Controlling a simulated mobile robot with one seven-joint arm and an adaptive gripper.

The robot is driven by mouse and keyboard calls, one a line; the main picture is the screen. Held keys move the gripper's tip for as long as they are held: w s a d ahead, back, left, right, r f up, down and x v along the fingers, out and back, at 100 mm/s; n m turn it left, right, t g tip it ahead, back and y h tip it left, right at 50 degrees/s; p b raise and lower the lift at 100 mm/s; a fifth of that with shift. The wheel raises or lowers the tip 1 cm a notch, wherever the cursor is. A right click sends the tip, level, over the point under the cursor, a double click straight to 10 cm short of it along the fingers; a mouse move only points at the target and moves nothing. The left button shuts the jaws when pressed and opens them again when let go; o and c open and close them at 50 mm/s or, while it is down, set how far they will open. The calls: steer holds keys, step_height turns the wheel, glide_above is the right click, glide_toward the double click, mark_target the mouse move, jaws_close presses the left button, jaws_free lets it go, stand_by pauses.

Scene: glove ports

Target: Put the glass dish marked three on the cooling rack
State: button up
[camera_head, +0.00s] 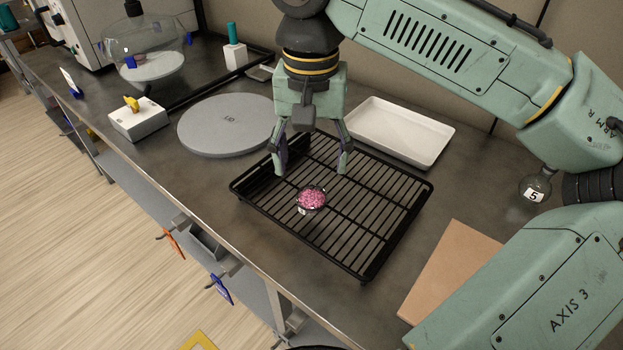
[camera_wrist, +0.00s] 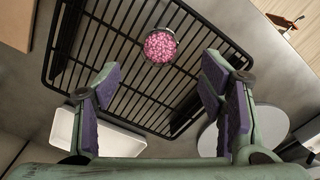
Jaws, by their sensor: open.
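A small glass dish (camera_head: 311,198) filled with pink beads rests on the black cooling rack (camera_head: 385,213), near the rack's middle. A small white label shows on its near side, but its mark is too small to read. In the wrist view the dish (camera_wrist: 160,46) lies on the rack bars, beyond the fingertips. My gripper (camera_head: 314,168) points down over the far part of the rack. Its fingers are spread wide with nothing between them, and they look apart from the dish. The open fingers also show in the wrist view (camera_wrist: 160,80).
A white tray (camera_head: 399,131) stands behind the rack and a round grey plate (camera_head: 228,124) to its left. A tan board (camera_head: 452,268) lies at right, and a flask labelled 5 (camera_head: 534,188) stands beyond it. The bench's front edge runs close to the rack.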

steer(key=shift+r, duration=2.05)
